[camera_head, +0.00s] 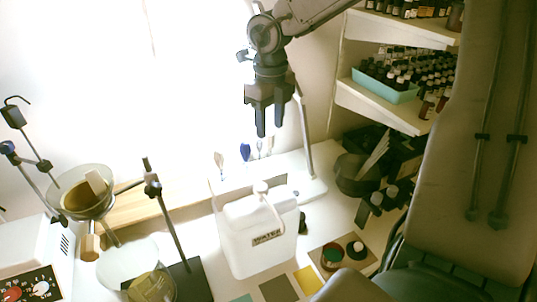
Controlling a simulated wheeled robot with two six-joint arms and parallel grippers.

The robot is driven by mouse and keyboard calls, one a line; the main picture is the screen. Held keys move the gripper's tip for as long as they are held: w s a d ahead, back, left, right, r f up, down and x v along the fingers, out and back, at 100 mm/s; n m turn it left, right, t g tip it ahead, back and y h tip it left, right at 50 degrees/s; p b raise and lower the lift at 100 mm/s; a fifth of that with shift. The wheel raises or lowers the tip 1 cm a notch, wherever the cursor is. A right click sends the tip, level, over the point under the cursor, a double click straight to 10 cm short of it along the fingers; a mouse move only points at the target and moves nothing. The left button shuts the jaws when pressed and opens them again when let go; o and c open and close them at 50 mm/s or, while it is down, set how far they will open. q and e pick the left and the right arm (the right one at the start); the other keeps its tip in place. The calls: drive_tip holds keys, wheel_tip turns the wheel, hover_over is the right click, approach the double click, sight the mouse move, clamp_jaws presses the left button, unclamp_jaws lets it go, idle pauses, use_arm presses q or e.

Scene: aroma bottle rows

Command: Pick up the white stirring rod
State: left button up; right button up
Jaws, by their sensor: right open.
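My right gripper (270,128) hangs fingers down at the top middle, its arm coming in from the upper right. It is open, with nothing between its fingers. I cannot pick out the white stirring rod for certain. Slim upright tools stand below the gripper at the back of the table, among them a pale one (218,160) and a blue-headed one (245,151). Pale sticks (376,153) lean out of a dark bowl (352,175) to the right. My left gripper is not in view.
A white water jug (255,240) stands below the gripper. A bowl on a stand (82,190) is at the left. Shelves (385,108) with bottles and a teal tray (384,88) fill the upper right. Small jars (354,250) stand at the lower right.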

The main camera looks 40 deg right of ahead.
sight(270, 134)
wheel_tip(270, 134, down, 3)
drive_tip(key=shift+d+f+p, duration=0.1)
drive_tip(key=shift+f+p, duration=0.05)
drive_tip(key=shift+p, duration=0.45)
drive_tip(key=shift+f, duration=0.45)
drive_tip(key=c, duration=0.9)
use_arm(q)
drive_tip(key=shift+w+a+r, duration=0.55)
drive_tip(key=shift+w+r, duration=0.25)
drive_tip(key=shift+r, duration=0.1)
